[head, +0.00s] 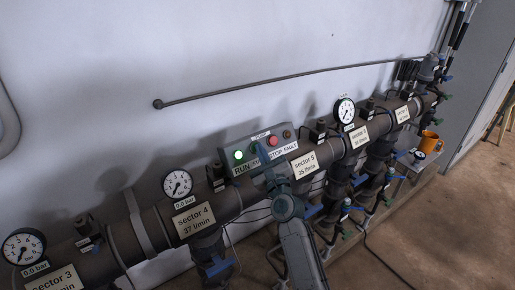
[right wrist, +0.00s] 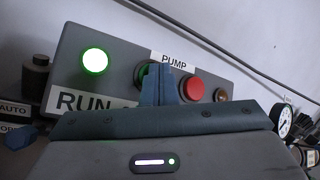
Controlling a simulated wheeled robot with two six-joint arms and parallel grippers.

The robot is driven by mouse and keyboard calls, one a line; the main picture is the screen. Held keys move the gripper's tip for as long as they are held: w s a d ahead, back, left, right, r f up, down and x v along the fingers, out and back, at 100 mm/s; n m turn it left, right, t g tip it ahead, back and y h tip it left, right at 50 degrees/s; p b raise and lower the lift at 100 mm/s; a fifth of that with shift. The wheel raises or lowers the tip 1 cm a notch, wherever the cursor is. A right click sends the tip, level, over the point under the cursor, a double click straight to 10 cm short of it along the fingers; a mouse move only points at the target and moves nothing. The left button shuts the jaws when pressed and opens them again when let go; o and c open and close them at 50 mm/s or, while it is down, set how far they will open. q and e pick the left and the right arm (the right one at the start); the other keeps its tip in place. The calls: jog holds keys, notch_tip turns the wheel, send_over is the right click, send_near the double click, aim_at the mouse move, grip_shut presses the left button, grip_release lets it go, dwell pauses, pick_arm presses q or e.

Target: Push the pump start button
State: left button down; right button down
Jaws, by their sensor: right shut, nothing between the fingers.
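The grey pump control box (head: 231,139) is mounted at the pipe in the middle of the head view. It also shows in the right wrist view (right wrist: 118,40), with a "PUMP" label. The green start button (right wrist: 142,76) is mostly hidden behind my fingers. The run lamp (right wrist: 94,62) at its left glows green. A red stop button (right wrist: 192,89) sits to its right, with a small fault lamp (right wrist: 220,95) beyond. My right gripper (head: 263,150) is shut and empty, its tips in front of the green button. I cannot tell whether they touch it. My left gripper is out of view.
A thick dark pipe with sector labels (head: 193,219) and pressure gauges (head: 178,184) runs below and beside the box. Valves with blue handles (head: 217,267) hang under it. A thin rod (head: 270,80) crosses the wall above. An orange mug (head: 428,142) stands at the right.

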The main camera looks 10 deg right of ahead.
jog(key=shift+s+d+r+p, duration=0.3)
jog(key=shift+s+r+p, duration=0.15)
jog(key=shift+s+p, duration=0.3)
jog(key=s+p, duration=0.1)
jog(key=s+d+r+p, duration=0.1)
jog(key=s+r+p, duration=0.1)
jog(key=s, duration=0.1)
jog(key=shift+s+d+r, duration=0.1)
jog(key=shift+d+r, duration=0.1)
jog(key=shift+r, duration=0.05)
jog(key=shift+f, duration=0.1)
dwell(0.7)
